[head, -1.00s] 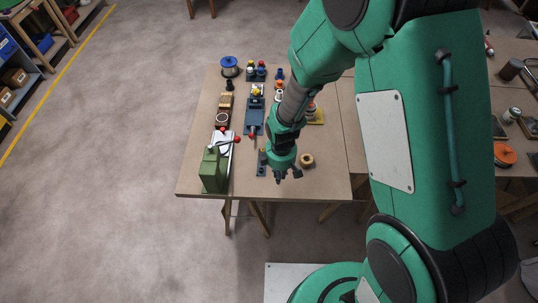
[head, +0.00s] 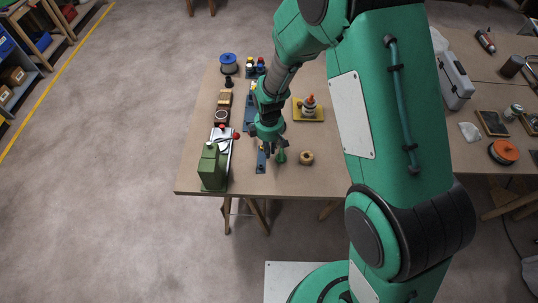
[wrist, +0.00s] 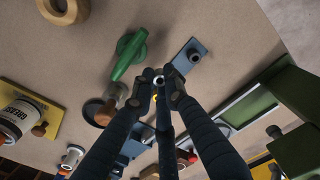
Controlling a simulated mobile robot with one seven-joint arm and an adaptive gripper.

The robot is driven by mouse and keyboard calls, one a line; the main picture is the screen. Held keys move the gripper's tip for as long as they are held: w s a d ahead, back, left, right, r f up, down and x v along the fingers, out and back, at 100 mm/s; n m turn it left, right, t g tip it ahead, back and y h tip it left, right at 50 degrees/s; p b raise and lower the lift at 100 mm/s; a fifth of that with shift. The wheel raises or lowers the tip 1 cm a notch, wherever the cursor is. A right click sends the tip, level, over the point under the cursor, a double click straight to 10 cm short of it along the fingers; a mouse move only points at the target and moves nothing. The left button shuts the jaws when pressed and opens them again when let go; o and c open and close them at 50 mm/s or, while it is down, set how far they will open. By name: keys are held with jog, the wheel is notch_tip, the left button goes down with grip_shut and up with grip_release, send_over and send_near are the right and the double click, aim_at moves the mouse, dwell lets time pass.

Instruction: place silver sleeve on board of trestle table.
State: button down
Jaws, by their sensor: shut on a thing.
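My gripper (head: 271,150) is over the near part of the trestle table's brown board (head: 330,181). In the wrist view my gripper (wrist: 160,84) is shut on a small silver sleeve (wrist: 158,80), whose round open end shows between the fingertips. The sleeve is too small to make out in the head view. A blue plate (head: 261,166) lies on the board close to the gripper; in the wrist view it (wrist: 190,56) carries a small round post or ring. I cannot tell how high the sleeve is above the board.
A green-handled item (head: 281,157) and a wooden ring (head: 306,158) stand just right of the gripper. A green machine (head: 213,167) is to the left. A yellow plate with a stacked piece (head: 308,109) lies farther back. The board's near right corner is clear.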

jog(key=shift+f, duration=0.1)
jog(key=shift+f+b, duration=0.5)
jog(key=shift+f, duration=1.15)
jog(key=shift+f, duration=0.15)
jog(key=c, duration=2)
grip_release()
notch_tip(320, 180, up, 12)
jog(key=shift+r+p, duration=0.15)
jog(key=shift+p, duration=1.1)
